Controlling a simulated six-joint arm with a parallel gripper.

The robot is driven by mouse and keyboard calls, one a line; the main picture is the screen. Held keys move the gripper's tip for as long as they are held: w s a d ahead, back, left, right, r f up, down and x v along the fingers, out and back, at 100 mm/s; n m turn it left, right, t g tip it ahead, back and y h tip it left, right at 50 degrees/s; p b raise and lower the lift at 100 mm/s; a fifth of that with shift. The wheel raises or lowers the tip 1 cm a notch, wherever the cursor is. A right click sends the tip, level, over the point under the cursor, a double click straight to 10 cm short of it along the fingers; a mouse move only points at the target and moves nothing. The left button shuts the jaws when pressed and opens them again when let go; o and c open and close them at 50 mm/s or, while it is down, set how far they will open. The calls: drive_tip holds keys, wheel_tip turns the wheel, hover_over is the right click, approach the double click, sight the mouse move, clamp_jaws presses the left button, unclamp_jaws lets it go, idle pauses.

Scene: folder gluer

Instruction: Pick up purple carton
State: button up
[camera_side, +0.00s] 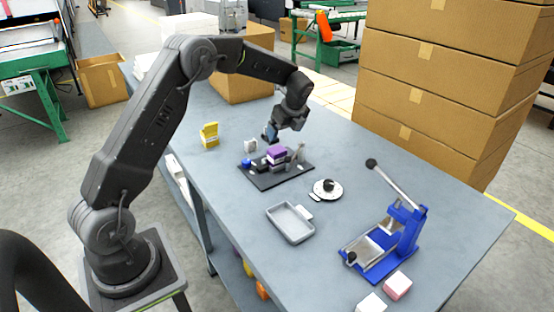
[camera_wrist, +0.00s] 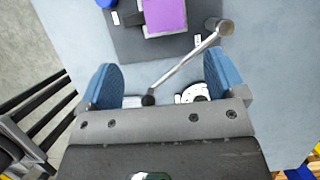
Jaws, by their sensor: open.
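The purple carton (camera_side: 277,153) stands on a dark board (camera_side: 262,181) on the table, with small grey and white parts around it. In the wrist view the purple carton (camera_wrist: 164,16) shows at the top, cut off by the frame edge. My gripper (camera_side: 270,136) is just above and behind the board. In the wrist view its blue-padded fingers (camera_wrist: 161,85) are spread wide with no carton between them. A metal rod (camera_wrist: 190,62) with a dark knob crosses the view between the fingers and the carton.
A blue lever press (camera_side: 390,240) stands at the right. A grey tray (camera_side: 290,222) and a round white dial (camera_side: 327,190) lie in front of the board. A yellow carton (camera_side: 210,135) stands to its left. Stacked brown boxes (camera_side: 440,90) rise behind the table.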

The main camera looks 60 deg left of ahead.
sight(278, 150)
drive_tip(key=x, duration=0.7)
drive_tip(key=shift+w+x, duration=0.2)
drive_tip(key=shift+x, duration=1.15)
drive_tip(key=shift+w+x, duration=0.15)
drive_tip(key=shift+x, duration=1.2)
drive_tip(key=shift+a, duration=0.15)
drive_tip(key=c, duration=1)
drive_tip(key=shift+r, duration=0.1)
